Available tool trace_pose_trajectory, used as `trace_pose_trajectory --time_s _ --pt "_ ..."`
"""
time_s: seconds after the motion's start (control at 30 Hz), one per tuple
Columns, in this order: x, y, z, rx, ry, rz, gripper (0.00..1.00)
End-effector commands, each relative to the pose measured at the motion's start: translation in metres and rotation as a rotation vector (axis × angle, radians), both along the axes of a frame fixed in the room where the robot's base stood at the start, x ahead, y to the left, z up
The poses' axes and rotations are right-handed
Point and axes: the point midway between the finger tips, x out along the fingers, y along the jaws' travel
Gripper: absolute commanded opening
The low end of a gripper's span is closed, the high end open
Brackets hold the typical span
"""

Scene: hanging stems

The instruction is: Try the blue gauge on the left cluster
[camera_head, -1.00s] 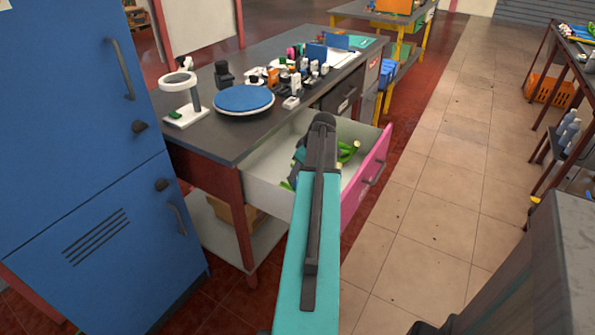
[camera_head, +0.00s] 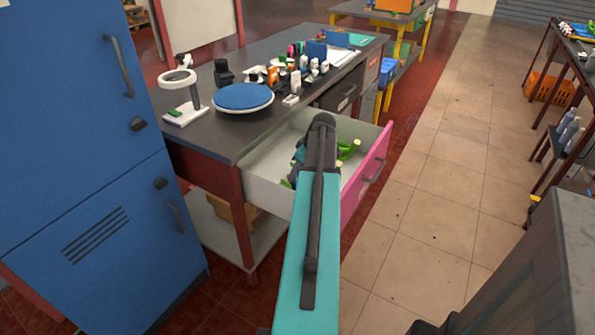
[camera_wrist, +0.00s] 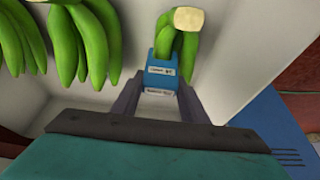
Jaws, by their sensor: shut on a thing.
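In the wrist view, my gripper (camera_wrist: 161,82) is shut on the blue gauge (camera_wrist: 160,73), a small blue block with white labels. A green banana cluster (camera_wrist: 186,52) with a pale cut end is just beyond the gauge. One of its fingers meets the gauge's far edge; I cannot tell whether the gauge is around that finger or only in front of it. Two more green clusters show at the picture's left: one at the edge (camera_wrist: 10,45) and one nearer the middle (camera_wrist: 80,45). In the head view, my arm hides the gripper and gauge; some green bananas (camera_head: 347,150) show beside it.
The bananas are in an open white drawer with a pink front (camera_head: 365,185). Its walls are close around my gripper. The grey worktop (camera_head: 215,135) above holds a blue round plate (camera_head: 243,97), a ring-topped stand (camera_head: 182,95) and several small items. A blue cabinet (camera_head: 90,200) stands left.

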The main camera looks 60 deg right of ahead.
Motion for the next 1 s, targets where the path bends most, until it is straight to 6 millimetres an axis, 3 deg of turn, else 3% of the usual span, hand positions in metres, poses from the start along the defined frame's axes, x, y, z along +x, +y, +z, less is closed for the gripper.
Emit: trace_pose_trajectory --time_s 1.0 --pt "0.0004 0.0001 -0.0063 0.0 0.0 0.001 0.2"
